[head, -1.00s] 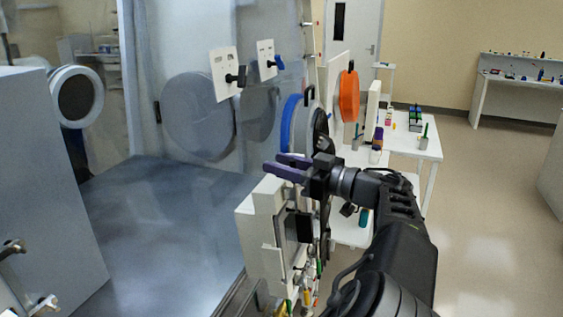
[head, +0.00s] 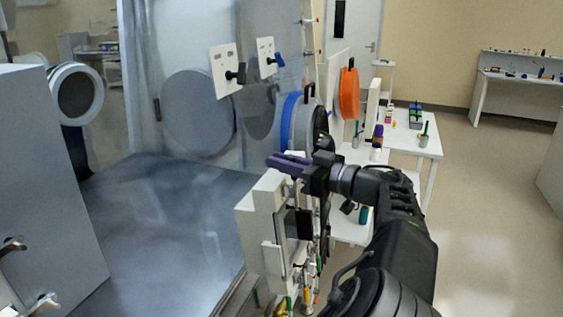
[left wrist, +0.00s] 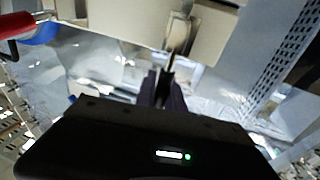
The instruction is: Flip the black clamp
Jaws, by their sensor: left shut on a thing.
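My left gripper (head: 286,164) reaches in from the lower right, above the white box-like fixture (head: 262,200). Its dark purple fingers are closed together. In the left wrist view, the fingers (left wrist: 162,88) are shut on a thin dark piece (left wrist: 170,62), which appears to be the black clamp. It stands upright in front of a cream surface with a pale bracket (left wrist: 180,32). Most of the clamp is hidden by the fingers, and I cannot tell which way it is flipped. My right gripper is not in view.
A blue-rimmed round port (head: 289,120) and an orange disc (head: 349,94) stand beyond the gripper. A white table (head: 428,150) holds small items. The grey chamber floor (head: 160,215) is clear.

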